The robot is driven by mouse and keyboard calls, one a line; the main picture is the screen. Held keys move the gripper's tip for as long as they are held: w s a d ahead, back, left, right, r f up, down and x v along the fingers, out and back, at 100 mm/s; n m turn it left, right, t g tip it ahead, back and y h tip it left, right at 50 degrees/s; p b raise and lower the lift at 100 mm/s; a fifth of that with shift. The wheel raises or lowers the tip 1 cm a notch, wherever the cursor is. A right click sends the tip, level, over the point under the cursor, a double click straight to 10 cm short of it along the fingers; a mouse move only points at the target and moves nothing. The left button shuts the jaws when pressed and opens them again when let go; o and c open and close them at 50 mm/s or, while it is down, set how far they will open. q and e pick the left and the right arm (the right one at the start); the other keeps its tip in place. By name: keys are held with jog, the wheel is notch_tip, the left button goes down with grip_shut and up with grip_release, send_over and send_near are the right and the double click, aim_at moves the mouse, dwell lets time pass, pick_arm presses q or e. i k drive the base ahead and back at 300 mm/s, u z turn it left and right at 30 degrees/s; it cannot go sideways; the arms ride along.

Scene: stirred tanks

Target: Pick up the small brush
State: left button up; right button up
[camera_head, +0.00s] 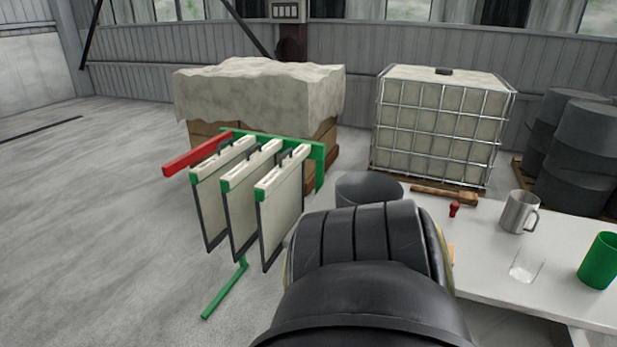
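No small brush can be made out for certain. A wooden-handled tool (445,195) lies along the far edge of the white table (482,267); it could be a brush or a mallet, I cannot tell which. A small red item (454,209) is on the table just in front of it. A sliver of something orange-yellow (451,256) shows at the edge of my large black arm part, which hides the left part of the table. Neither of my grippers is in view.
On the table are a metal mug (519,212), a clear glass (525,266) and a green cup (601,261). A dark round container (368,188) stands behind my arm. A green rack with pale panels (281,205) is at left. Open floor lies far left.

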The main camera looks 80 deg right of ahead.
aim_at(450, 248)
jog(key=z, duration=1.45)
